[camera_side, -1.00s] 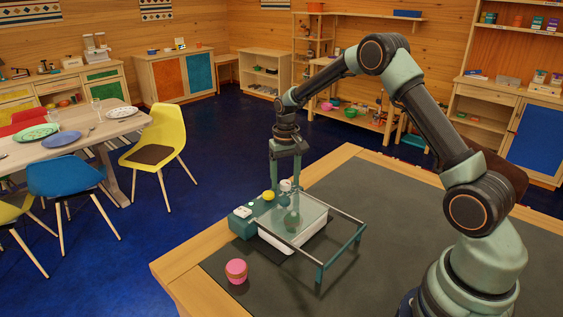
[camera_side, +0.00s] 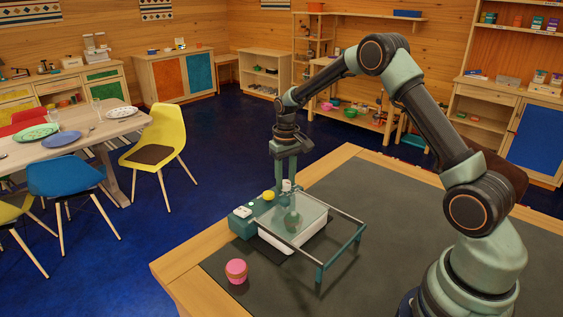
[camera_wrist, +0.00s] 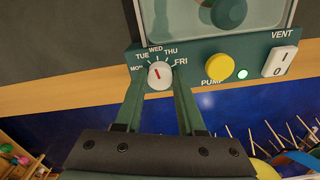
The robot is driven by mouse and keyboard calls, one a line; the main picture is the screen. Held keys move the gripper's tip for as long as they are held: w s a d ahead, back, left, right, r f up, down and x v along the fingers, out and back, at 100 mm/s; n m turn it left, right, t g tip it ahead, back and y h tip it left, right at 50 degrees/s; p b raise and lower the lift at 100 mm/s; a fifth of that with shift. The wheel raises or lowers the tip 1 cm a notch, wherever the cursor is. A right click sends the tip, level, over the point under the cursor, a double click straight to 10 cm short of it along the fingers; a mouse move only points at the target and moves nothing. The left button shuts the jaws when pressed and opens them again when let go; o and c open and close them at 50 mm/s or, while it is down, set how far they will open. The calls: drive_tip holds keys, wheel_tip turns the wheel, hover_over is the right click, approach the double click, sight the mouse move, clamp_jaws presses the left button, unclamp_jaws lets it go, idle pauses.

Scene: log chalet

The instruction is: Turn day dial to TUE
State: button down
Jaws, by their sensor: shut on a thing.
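The day dial (camera_wrist: 160,75) is a white round knob with a red pointer mark, on the teal control panel (camera_wrist: 137,58). MON, TUE, WED, THU and FRI are printed in an arc around it. The red mark points up and slightly left, roughly toward WED; the exact setting is hard to read. My gripper (camera_wrist: 160,84) is shut on the dial, one finger on each side. In the side view my gripper (camera_side: 287,182) reaches straight down onto the panel's far end, where the dial is mostly hidden.
A yellow PUMP button (camera_wrist: 219,67), a small lit green lamp (camera_wrist: 242,74) and a white VENT switch (camera_wrist: 280,61) sit right of the dial. A clear glass-topped frame (camera_side: 338,250) adjoins the panel. A pink round jar (camera_side: 236,271) stands near the table's front edge.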

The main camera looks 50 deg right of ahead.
sight(285, 182)
drive_tip(key=shift+r+n, duration=0.1)
drive_tip(key=shift+n, duration=2.1)
drive_tip(key=c, duration=0.5)
unclamp_jaws()
wheel_tip(285, 182, up, 12)
